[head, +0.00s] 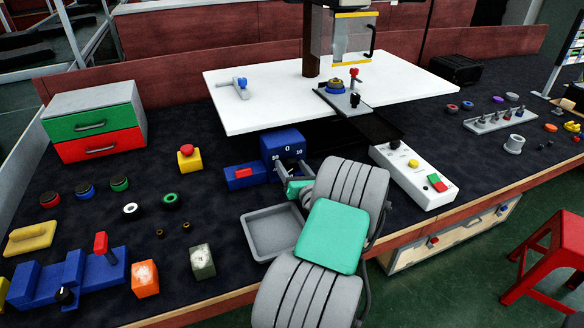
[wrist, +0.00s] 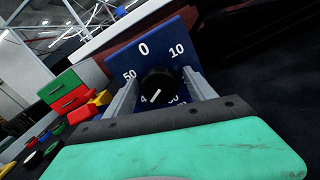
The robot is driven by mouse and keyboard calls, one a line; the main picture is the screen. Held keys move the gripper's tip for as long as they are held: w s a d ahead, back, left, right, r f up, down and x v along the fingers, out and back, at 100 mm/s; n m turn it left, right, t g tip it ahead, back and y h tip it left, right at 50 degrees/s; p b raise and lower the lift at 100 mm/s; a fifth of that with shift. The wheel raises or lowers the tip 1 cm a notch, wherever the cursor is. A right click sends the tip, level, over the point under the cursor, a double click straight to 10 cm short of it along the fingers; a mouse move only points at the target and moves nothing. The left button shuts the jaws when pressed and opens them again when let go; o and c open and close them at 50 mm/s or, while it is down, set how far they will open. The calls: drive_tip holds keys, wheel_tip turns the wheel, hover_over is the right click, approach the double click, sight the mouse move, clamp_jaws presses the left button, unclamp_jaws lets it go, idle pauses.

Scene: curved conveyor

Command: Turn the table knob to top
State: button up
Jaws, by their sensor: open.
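A blue dial box (head: 283,141) stands on the dark bench, below the white table. Its sloped face (wrist: 144,50) carries white numbers, with 0 at the top, 10 to the right and 50 to the left. The round black knob (wrist: 158,84) sits in the middle of this face, its white pointer aimed down and left, near the partly hidden 40. My gripper (head: 294,174) is open in front of the box, one finger on each side of the knob; I cannot tell whether they touch it. My arm and gripper hide the knob in the head view.
A blue block with a red button (head: 243,173) is close left of the dial box. A grey tray (head: 272,233) lies beside my arm. A white control panel (head: 412,176) is to the right. The white table (head: 262,108) overhangs behind.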

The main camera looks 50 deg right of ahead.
drive_tip(key=shift+c, duration=0.4)
drive_tip(key=c, duration=1.3)
drive_tip(key=shift+n, duration=0.4)
